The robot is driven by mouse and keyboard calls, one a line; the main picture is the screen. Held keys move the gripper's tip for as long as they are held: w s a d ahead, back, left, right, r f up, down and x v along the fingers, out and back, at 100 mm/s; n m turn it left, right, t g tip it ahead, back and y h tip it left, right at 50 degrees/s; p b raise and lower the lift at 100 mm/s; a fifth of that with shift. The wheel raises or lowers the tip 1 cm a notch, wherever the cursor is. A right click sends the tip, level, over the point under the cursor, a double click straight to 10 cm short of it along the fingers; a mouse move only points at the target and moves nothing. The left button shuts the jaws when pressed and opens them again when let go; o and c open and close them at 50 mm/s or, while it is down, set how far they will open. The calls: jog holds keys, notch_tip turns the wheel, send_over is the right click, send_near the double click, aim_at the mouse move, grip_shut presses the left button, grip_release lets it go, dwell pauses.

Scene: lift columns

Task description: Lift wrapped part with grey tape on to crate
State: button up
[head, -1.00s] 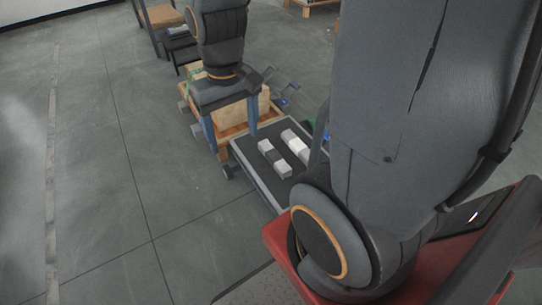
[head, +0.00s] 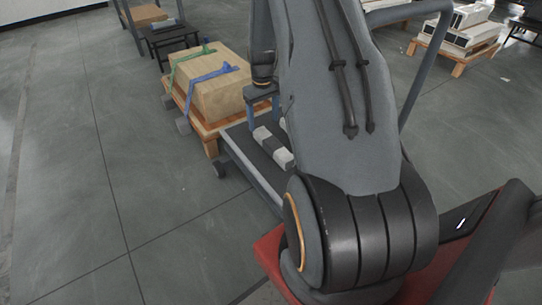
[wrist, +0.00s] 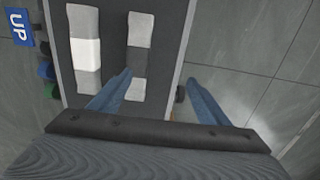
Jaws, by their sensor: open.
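The wrapped part with grey tape (head: 273,147) has pale ends and a dark grey middle band. It lies on the dark top of a low cart (head: 236,142); it also shows in the wrist view (wrist: 138,62). My gripper (head: 263,122) is open and empty above the cart, by the part's far end. Contact cannot be told. A tan crate (head: 215,96) with green and blue straps sits on a wooden pallet beyond the cart.
A second wrapped part with a white band (wrist: 86,53) lies beside the first, mostly hidden by my arm in the head view. A blue UP sign (wrist: 19,26) is left of the cart. A black bench (head: 174,40) stands farther back. The left floor is clear.

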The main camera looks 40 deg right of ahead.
jog(key=b, duration=0.3)
send_over(274, 142)
jog(key=f, duration=0.9)
jog(key=shift+s+a+f, duration=0.1)
jog(key=shift+a+f, duration=0.05)
jog(key=shift+a, duration=0.25)
jog(key=shift+d+f+b, duration=0.15)
jog(key=shift+f+b, duration=0.6)
jog(key=shift+f, duration=1.25)
jog(key=shift+d+f+b, duration=0.1)
jog(key=shift+f+b, duration=0.6)
jog(key=shift+f, duration=1.25)
jog(key=shift+c, duration=0.4)
jog(key=shift+r, duration=0.1)
jog(key=c, duration=1.5)
